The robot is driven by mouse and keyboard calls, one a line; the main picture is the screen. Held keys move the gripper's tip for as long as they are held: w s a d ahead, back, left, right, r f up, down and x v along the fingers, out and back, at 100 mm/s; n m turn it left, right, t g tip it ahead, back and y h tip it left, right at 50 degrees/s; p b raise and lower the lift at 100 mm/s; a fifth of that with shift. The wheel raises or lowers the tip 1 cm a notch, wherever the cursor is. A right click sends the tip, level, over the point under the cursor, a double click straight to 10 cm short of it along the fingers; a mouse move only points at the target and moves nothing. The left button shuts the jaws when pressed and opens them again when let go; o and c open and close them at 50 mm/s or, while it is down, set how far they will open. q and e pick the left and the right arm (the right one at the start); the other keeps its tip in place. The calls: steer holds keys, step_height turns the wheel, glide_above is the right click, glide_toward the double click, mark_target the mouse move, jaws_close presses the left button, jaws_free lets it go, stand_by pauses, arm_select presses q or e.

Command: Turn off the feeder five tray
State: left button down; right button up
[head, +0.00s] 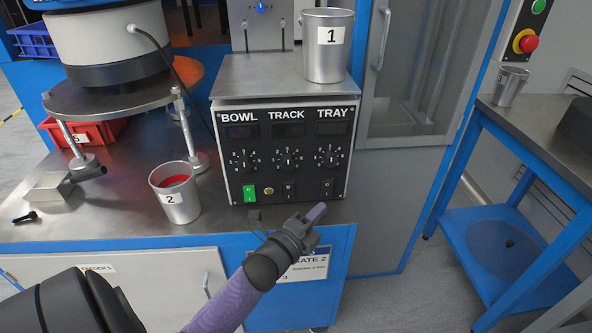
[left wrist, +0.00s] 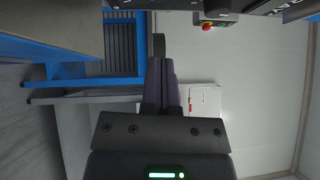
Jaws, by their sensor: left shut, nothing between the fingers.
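The feeder control box (head: 283,165) stands on the steel bench, with columns marked BOWL, TRACK and TRAY. Each column has a dark display, a dial and a rocker switch. The TRAY switch (head: 327,188) is black and unlit, at the lower right of the panel. The TRACK switch (head: 288,191) is also black, while the BOWL switch (head: 249,193) is green. My left gripper (head: 317,212) is shut and empty, just below and in front of the TRAY switch, apparently apart from it. Its closed fingers also show in the left wrist view (left wrist: 161,85). My right gripper is not visible.
Cup 2 (head: 181,203), holding something red, stands left of the box. Cup 1 (head: 327,62) stands on top of the box. A bowl feeder (head: 110,40) is at the back left. A blue-framed table (head: 473,130) with another cup (head: 510,88) is at the right.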

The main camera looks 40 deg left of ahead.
arm_select(q)
steer(key=s+p, duration=0.2)
steer(key=s, duration=0.5)
steer(key=shift+d+r, duration=0.25)
steer(key=shift+r, duration=0.05)
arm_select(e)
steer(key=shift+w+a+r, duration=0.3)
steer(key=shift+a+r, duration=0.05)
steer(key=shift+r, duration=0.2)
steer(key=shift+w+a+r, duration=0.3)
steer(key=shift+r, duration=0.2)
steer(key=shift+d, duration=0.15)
